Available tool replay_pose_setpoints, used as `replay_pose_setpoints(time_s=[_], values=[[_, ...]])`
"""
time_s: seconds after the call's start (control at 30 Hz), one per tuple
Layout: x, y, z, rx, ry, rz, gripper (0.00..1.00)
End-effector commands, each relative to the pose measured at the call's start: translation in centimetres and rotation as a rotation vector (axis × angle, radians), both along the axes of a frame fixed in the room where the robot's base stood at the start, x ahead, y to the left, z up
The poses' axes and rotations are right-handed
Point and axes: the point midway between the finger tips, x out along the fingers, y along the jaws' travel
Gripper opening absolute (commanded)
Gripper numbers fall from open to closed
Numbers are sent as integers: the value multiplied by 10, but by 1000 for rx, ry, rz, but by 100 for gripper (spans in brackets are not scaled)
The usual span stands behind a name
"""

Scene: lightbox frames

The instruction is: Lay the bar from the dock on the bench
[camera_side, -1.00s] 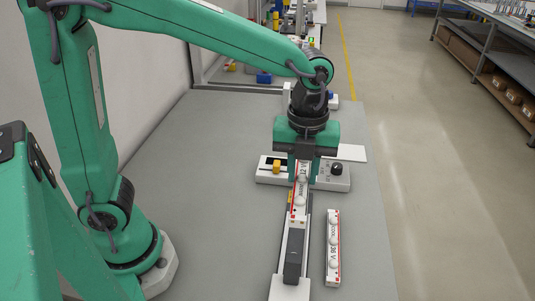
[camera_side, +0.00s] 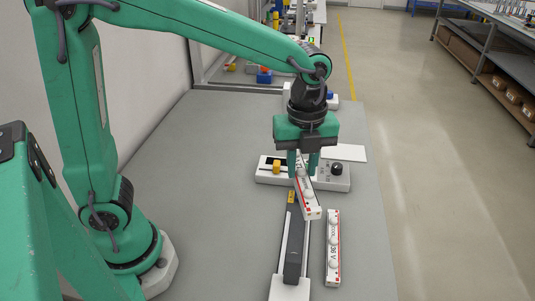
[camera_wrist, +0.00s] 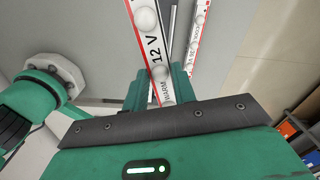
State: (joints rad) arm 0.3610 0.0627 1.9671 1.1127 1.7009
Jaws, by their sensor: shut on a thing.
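My gripper (camera_side: 304,170) is shut on a white bar with a red edge, round white domes and "12 V" lettering. This held bar (camera_side: 309,200) hangs above the bench (camera_side: 220,200), its near end angled to the right. In the wrist view the held bar (camera_wrist: 145,22) runs up from between the green fingers (camera_wrist: 158,88). A long narrow rail with a dark block (camera_side: 294,255), perhaps the dock, lies below and nearer the camera; no bar shows on it. A similar bar marked "36 V" (camera_side: 333,250) lies to its right.
A white box with a yellow slider and a black knob (camera_side: 337,168) stands behind the held bar. A flat white plate (camera_side: 350,153) lies beyond it. The bench is bare left of the rail. Its right edge is near the 36 V bar.

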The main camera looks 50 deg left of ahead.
Motion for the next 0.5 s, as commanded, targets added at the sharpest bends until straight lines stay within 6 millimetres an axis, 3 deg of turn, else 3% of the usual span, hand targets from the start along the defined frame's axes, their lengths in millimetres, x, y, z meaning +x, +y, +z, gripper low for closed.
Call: replay_pose_setpoints(time_s=[0.5], values=[[25,39,-2,0,-1,674,2]])
